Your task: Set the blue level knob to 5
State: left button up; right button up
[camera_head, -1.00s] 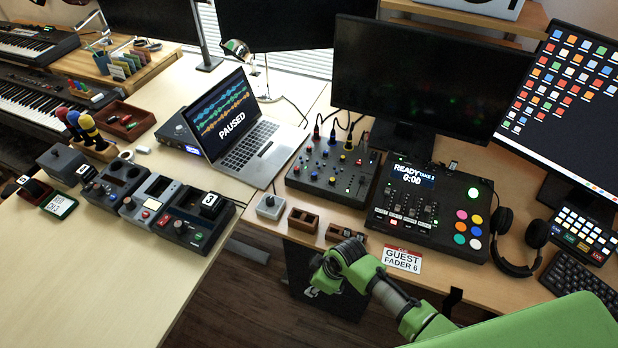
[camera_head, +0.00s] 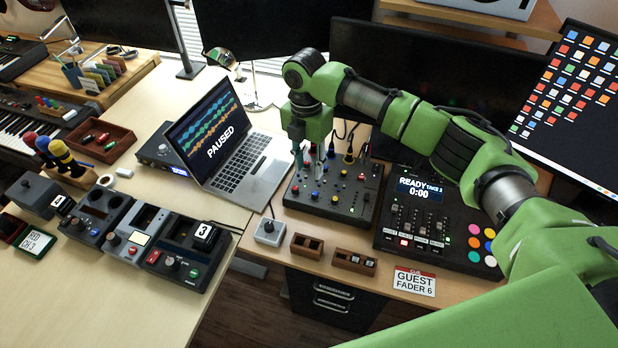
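The black mixer panel (camera_head: 357,205) sits on the right desk, with several small coloured knobs on its face. A small blue knob (camera_head: 314,196) shows near its front left; its pointer and scale are too small to read. My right gripper (camera_head: 299,157) points down over the back left part of the mixer, behind the blue knob in the picture. Its fingertips are small and partly lost against the panel, so I cannot tell whether they are apart or touch the mixer. My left gripper is not in view.
An open laptop (camera_head: 246,165) stands left of the mixer. Cables with upright plugs (camera_head: 348,156) rise from the mixer's back edge near my gripper. A fader console (camera_head: 440,235) lies to the right, a grey single-knob box (camera_head: 269,231) and wooden trays (camera_head: 355,262) in front.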

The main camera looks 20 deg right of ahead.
jog(key=w+d+r, duration=0.1)
jog(key=r, duration=0.1)
jog(key=p, duration=0.1)
send_near(315, 193)
pick_arm(q)
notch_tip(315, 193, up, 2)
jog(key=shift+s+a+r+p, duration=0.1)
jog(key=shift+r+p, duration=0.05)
jog(key=shift+p, duration=0.55)
pick_arm(e)
jog(key=shift+n, duration=0.3)
jog(key=f, duration=0.8)
jog(key=shift+s+f, duration=0.2)
jog(key=shift+f, duration=0.1)
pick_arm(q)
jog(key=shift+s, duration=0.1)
pick_arm(e)
grip_shut()
